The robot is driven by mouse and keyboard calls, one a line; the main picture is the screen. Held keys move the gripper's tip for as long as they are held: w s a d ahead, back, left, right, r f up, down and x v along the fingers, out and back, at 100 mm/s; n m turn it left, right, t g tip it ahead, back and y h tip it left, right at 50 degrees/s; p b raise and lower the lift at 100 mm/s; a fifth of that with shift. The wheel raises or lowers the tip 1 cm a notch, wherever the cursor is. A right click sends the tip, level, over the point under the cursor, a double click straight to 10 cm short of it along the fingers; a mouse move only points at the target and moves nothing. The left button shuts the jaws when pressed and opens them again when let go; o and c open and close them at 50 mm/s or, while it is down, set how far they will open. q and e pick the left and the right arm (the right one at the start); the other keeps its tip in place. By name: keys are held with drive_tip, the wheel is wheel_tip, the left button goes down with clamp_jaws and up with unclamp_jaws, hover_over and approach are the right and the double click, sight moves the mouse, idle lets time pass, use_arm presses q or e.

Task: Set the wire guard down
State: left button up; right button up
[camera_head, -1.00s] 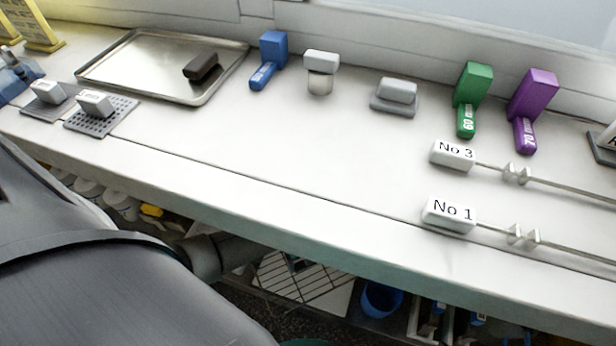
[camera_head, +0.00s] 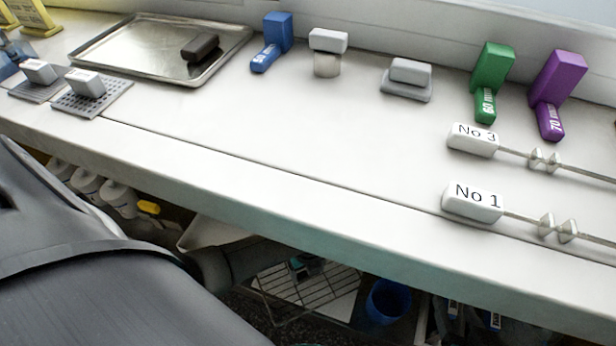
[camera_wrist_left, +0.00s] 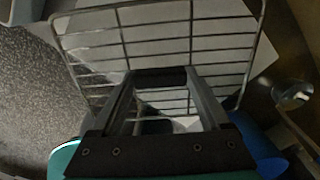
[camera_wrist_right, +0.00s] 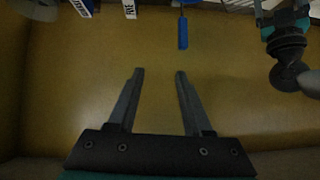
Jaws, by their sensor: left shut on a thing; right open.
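The wire guard (camera_wrist_left: 124,40), a grid of thin metal bars, fills the upper middle of the left wrist view. My left gripper (camera_wrist_left: 160,76) is shut on the guard's near edge. In the head view the guard (camera_head: 290,283) shows below the bench front, held over a pale panel (camera_head: 338,303); whether it touches the panel I cannot tell. My arm hides part of that area. My right gripper (camera_wrist_right: 158,74) is open and empty in the right wrist view, in front of a plain yellow-brown surface (camera_wrist_right: 110,55). It does not show in the head view.
A blue bin (camera_head: 386,300) stands right of the guard, below the bench. White bottles (camera_head: 90,183) stand lower left. The bench top (camera_head: 300,140) carries a metal tray (camera_head: 130,50), coloured gauge blocks and two labelled rods; its middle is clear. A blue-handled tool (camera_wrist_right: 183,32) hangs near my right gripper.

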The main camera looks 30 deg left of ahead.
use_arm(q)
drive_tip(key=shift+f+b, duration=0.35)
drive_tip(key=shift+f, duration=0.55)
use_arm(e)
drive_tip(key=shift+w+a+r+t+y, duration=0.25)
drive_tip(key=shift+a+t+y, duration=0.1)
drive_tip(key=shift+a+t, duration=0.3)
drive_tip(key=shift+w+a+r+t+y, duration=0.2)
drive_tip(key=shift+a+t+y, duration=0.15)
drive_tip(key=shift+a+t, duration=0.3)
use_arm(q)
drive_tip(key=shift+f+b, duration=0.15)
drive_tip(key=shift+b, duration=0.2)
drive_tip(key=o, duration=1.5)
drive_tip(key=shift+c, duration=0.2)
use_arm(e)
drive_tip(key=shift+a, duration=0.15)
